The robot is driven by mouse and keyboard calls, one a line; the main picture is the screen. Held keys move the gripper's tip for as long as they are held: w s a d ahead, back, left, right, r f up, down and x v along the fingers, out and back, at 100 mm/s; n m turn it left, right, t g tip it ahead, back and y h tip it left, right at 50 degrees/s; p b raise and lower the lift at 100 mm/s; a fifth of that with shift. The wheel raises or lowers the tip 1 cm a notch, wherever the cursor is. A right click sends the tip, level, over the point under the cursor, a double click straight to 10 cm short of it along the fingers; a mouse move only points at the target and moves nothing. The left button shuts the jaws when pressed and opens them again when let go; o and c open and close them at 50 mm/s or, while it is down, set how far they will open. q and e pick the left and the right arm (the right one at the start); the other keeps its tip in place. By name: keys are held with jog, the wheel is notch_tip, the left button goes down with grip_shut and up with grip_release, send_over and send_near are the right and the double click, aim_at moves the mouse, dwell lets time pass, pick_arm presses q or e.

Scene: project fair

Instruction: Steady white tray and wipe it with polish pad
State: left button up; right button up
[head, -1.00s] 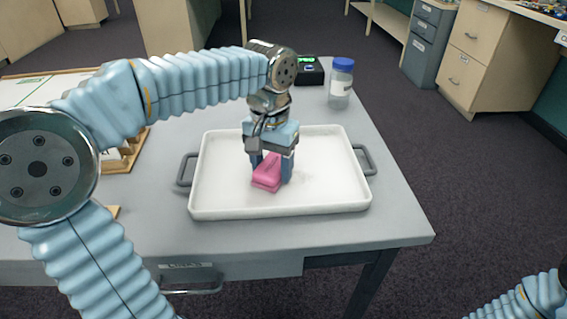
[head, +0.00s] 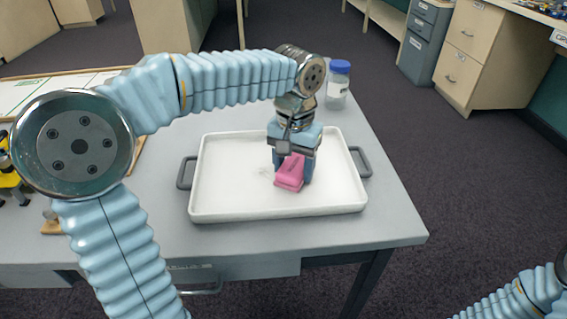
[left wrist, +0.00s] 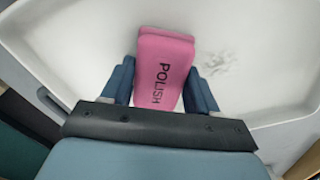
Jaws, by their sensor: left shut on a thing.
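The white tray (head: 228,203) lies on the grey table, with a dark handle at each end. My left gripper (head: 292,178) is over the tray, right of its middle, shut on the pink polish pad (head: 289,184). The pad's underside is at the tray floor; exact contact is hard to tell. In the left wrist view the pad (left wrist: 163,72) sits between both fingers, with "POLISH" printed on it. A faint grey smudge (left wrist: 228,64) shows on the tray floor beside the pad. Only part of my right arm shows at the lower right; its gripper is out of view.
A clear jar with a blue lid (head: 337,84) stands behind the tray on the table (head: 388,222). A framed board (head: 60,90) and small yellow-black item (head: 12,180) are at the left. The table's right edge is close to the tray handle.

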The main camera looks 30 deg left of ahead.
aim_at(268, 178)
pick_arm(q)
jog(key=shift+w+d, duration=0.25)
jog(key=shift+d, duration=0.2)
jog(key=shift+s+a, duration=0.4)
jog(key=shift+a, duration=0.3)
jog(key=shift+s+a, duration=0.4)
jog(key=shift+a, duration=0.25)
jog(key=shift+s+a+f+b, duration=0.1)
jog(key=shift+s+a+b, duration=0.1)
jog(key=shift+s+a, duration=0.4)
jog(key=shift+s+a+f+b, duration=0.15)
jog(key=shift+s+a, duration=0.15)
jog(key=shift+a, duration=0.45)
jog(key=shift+r, duration=0.1)
jog(key=shift+r+p, duration=0.35)
jog(key=shift+r, duration=2.7)
jog(key=shift+w, duration=0.1)
notch_tip(268, 178, up, 3)
